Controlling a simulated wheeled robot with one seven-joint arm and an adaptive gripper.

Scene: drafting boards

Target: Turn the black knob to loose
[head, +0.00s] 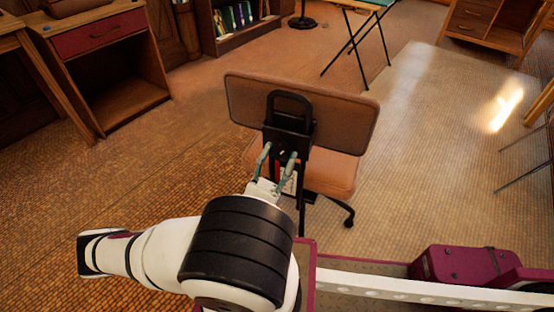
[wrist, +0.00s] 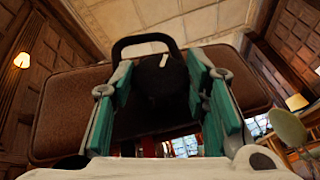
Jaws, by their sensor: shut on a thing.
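The black knob (wrist: 158,80) is in the wrist view between the teal pads of my gripper (wrist: 160,95). A short pale mark shows on its dark face, tilted slightly from upright. In the head view my gripper (head: 279,152) reaches to the back of the chair (head: 348,112), with its fingers on either side of the knob. My gripper is shut on the knob. The knob sits on a black bracket (head: 291,103) with a loop-shaped top, fixed to the brown backrest. The knob's edges merge with the dark bracket, so its outline is hard to make out.
A maroon case (head: 462,266) lies at the lower right. A wooden desk with a red drawer (head: 100,35) stands at the upper left, and a green-topped folding table (head: 362,5) stands behind the chair.

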